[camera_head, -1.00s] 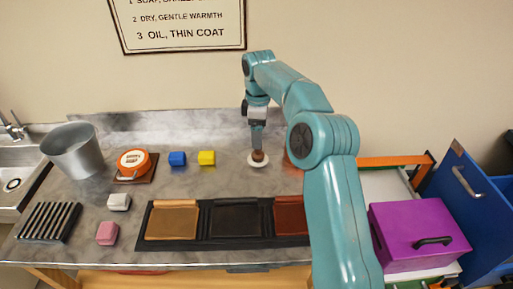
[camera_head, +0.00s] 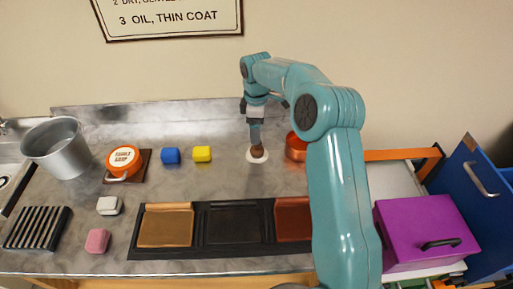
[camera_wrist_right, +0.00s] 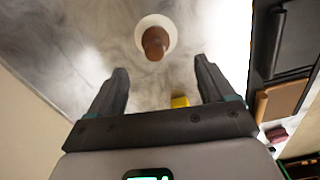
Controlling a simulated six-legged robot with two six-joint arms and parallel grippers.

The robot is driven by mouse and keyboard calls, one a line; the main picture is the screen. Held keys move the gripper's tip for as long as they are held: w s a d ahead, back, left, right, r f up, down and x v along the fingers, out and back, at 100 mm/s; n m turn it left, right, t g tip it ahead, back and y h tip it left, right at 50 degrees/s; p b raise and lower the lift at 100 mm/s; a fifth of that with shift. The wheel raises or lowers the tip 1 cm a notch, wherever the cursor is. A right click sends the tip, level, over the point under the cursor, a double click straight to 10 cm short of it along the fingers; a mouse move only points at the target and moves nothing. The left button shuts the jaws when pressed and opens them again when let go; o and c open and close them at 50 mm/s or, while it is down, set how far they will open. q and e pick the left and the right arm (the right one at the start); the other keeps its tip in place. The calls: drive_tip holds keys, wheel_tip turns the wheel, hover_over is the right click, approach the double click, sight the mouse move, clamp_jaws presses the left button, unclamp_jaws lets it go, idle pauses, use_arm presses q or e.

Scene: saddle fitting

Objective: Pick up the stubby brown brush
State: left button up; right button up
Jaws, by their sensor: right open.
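In the right wrist view the brown brush (camera_wrist_right: 155,42) sits inside the white disc (camera_wrist_right: 168,24), beyond the fingertips. My right gripper (camera_head: 254,140) points down just above the brush. In the wrist view its two fingers (camera_wrist_right: 162,72) are apart with nothing between them. Whether the fingers reach the brush's height is hard to tell. My left gripper is not in view.
A copper pot (camera_head: 296,148) stands close right of the dish, partly behind my arm. Yellow (camera_head: 202,154) and blue (camera_head: 170,156) blocks lie to the left. A black tray (camera_head: 190,248) with coloured panels lies in front. The counter between is clear.

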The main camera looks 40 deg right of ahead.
sight(257, 147)
wheel_tip(257, 147, down, 4)
drive_tip(key=shift+s+d, duration=0.1)
drive_tip(key=shift+f+p, duration=0.55)
drive_tip(key=shift+f, duration=0.05)
drive_tip(key=f, duration=0.1)
drive_tip(key=f+p, duration=0.1)
drive_tip(key=f, duration=0.1)
drive_tip(key=shift+w+d+f, duration=0.25)
drive_tip(key=shift+d+f, duration=0.05)
drive_tip(key=shift+f, duration=0.35)
drive_tip(key=shift+a, duration=0.15)
drive_tip(key=c, duration=0.9)
drive_tip(key=shift+c, duration=1.2)
